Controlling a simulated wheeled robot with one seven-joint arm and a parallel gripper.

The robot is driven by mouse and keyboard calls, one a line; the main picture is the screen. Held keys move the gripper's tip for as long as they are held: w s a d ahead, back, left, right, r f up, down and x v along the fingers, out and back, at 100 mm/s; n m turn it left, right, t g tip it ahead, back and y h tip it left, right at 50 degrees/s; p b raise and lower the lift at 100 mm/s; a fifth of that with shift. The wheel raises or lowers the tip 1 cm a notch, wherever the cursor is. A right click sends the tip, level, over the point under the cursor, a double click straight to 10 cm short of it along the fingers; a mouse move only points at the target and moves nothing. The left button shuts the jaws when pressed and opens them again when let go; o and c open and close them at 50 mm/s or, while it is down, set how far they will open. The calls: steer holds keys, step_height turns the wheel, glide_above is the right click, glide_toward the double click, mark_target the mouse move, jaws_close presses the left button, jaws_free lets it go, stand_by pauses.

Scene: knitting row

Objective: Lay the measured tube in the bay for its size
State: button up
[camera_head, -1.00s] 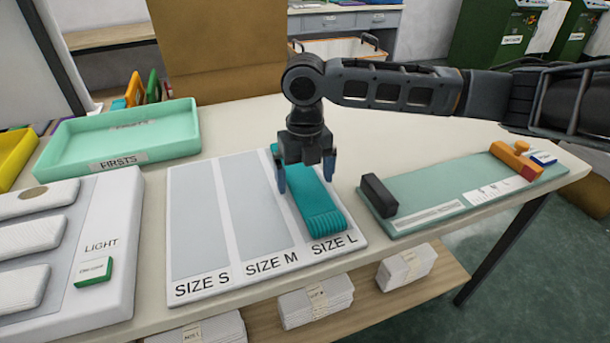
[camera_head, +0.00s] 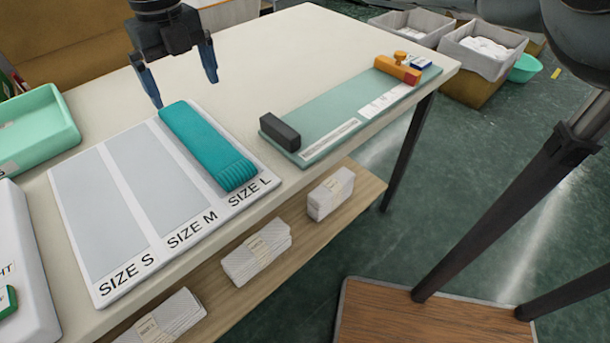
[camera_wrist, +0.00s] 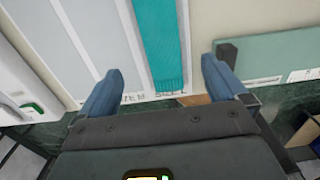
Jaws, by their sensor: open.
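The teal knitted tube (camera_head: 206,146) lies flat in the SIZE L bay of the sizing board (camera_head: 118,296). Its ribbed end is toward the SIZE L label. The SIZE S bay (camera_head: 97,210) and SIZE M bay (camera_head: 160,190) are empty. My gripper (camera_head: 184,88) is open and empty, raised above the far end of the tube and apart from it. In the wrist view, the tube (camera_wrist: 160,40) runs between the open fingers (camera_wrist: 168,82), below them.
A green measuring board (camera_head: 330,125) with a black block (camera_head: 280,132) and an orange slider (camera_head: 398,69) lies to the right. A mint tray (camera_head: 62,105) is at the left. Wrapped bundles (camera_head: 258,252) sit on the shelf below. The table's far middle is clear.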

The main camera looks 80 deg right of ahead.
steer(key=w+a+r+m+t+y, duration=0.2)
steer(key=w+a+m+t+y, duration=0.15)
steer(key=a, duration=0.75)
steer(key=w+a+r+m+t+y, duration=0.1)
steer(key=w+a+m+t+y, duration=0.3)
steer(key=a, duration=0.7)
steer(key=w+a+r+m+t+y, duration=0.25)
steer(key=a+m+t, duration=0.3)
steer(key=a, duration=0.55)
steer(key=s+d+f+m+t+h, duration=0.35)
steer(key=s+f+m+h, duration=0.55)
steer(key=s+f+m, duration=0.85)
steer(key=s+d+r+g, duration=0.1)
steer(key=s+d, duration=0.3)
steer(key=s, duration=0.7)
steer(key=s+d+r+n+h, duration=0.1)
steer(key=s+d, duration=0.3)
steer(key=s, duration=0.8)
steer(key=shift+d+r+g, duration=0.15)
steer(key=shift+d+g, duration=0.15)
steer(key=shift+g, duration=0.05)
